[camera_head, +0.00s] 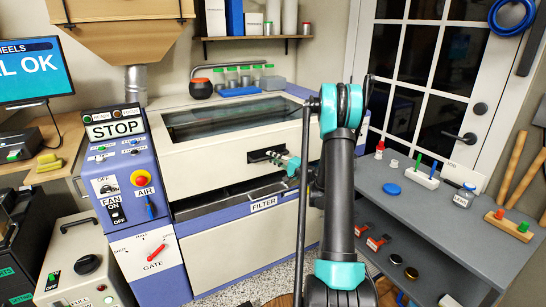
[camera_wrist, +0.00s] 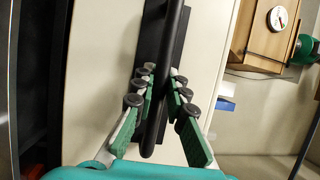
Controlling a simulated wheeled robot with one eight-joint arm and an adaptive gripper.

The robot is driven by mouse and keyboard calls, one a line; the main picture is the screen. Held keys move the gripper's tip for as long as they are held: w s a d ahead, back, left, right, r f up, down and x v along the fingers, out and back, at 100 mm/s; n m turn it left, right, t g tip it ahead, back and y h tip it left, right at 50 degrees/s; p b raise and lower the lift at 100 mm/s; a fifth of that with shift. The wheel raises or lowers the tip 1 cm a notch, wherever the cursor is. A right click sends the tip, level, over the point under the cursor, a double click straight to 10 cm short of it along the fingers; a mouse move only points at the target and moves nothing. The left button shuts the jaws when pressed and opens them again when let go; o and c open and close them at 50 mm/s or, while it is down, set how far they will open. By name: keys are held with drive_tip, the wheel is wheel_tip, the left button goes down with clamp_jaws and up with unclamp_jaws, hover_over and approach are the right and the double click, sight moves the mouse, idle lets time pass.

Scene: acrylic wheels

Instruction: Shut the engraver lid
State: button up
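The engraver (camera_head: 235,250) is a white and blue cabinet left of my arm in the head view. Its white lid (camera_head: 215,165) has a long dark window (camera_head: 240,117). A dark gap shows between the lid's front edge and the body above the FILTER label (camera_head: 263,204). A black handle (camera_head: 258,155) is on the lid front. My gripper (camera_head: 290,165) is at this handle. In the wrist view the black handle bar (camera_wrist: 164,85) runs between the fingers of my gripper (camera_wrist: 161,90), with narrow gaps visible on both sides; contact at the tips is hard to tell.
A control panel (camera_head: 130,165) with a STOP sign and red button stands left of the engraver. A grey shelf unit (camera_head: 455,215) with bottles and small parts stands to the right. A wall shelf (camera_head: 255,38) hangs behind. A glazed door (camera_head: 430,80) is at the back right.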

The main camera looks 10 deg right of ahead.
drive_tip(key=shift+o, duration=0.9)
drive_tip(key=v, duration=1.2)
